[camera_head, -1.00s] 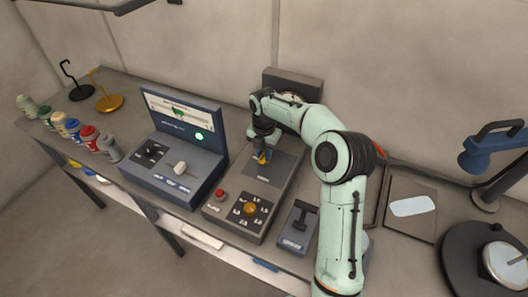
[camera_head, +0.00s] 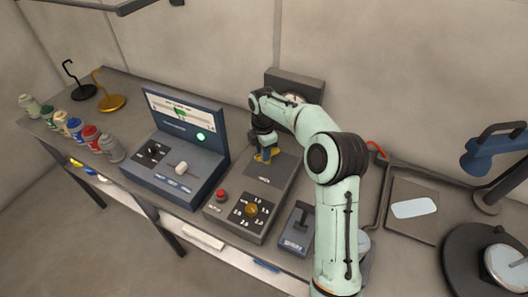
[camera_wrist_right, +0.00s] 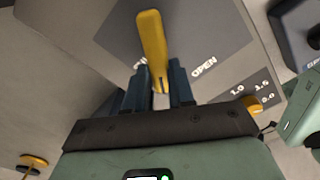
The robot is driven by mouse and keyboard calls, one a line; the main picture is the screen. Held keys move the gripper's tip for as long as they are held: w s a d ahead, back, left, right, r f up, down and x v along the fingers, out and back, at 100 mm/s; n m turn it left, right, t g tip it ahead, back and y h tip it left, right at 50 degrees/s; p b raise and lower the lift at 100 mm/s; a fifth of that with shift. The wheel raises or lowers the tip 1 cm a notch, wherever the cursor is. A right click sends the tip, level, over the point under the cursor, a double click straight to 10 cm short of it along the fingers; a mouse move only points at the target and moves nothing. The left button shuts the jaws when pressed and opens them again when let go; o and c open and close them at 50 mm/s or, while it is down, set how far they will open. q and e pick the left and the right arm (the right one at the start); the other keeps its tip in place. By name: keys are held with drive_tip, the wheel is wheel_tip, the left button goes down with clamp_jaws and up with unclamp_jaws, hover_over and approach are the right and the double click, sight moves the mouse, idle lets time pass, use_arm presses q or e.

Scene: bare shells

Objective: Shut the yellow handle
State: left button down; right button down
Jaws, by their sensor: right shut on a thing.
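The yellow handle (camera_wrist_right: 152,45) shows large in the right wrist view, on the dark panel of a grey box. It sits between the two fingers of my right gripper (camera_wrist_right: 159,88), which are shut on it. The word "OPEN" shows on the panel to the right of the handle. In the head view the handle (camera_head: 266,155) is a small yellow piece, partly covered by my right gripper (camera_head: 264,147). My left gripper is not in view.
The grey box (camera_head: 234,222) also carries a red button and a yellow dial. A blue console (camera_head: 185,165) stands left of it, with several bottles (camera_head: 90,138) farther left. A small lever box (camera_head: 297,226) is to its right. A blue lamp (camera_head: 490,152) stands at far right.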

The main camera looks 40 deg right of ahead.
drive_tip(key=m, duration=0.4)
drive_tip(key=shift+w+d+m, duration=0.15)
drive_tip(key=shift+w+m, duration=0.2)
drive_tip(key=shift+m, duration=0.05)
drive_tip(key=m, duration=0.6)
drive_tip(key=shift+w+d+r, duration=0.1)
drive_tip(key=shift+w+d, duration=0.2)
drive_tip(key=shift+d, duration=0.05)
drive_tip(key=shift+m, duration=0.3)
drive_tip(key=c, duration=1)
unclamp_jaws()
drive_tip(key=shift+o, duration=0.2)
wheel_tip(320, 180, up, 13)
drive_tip(key=shift+r, duration=0.15)
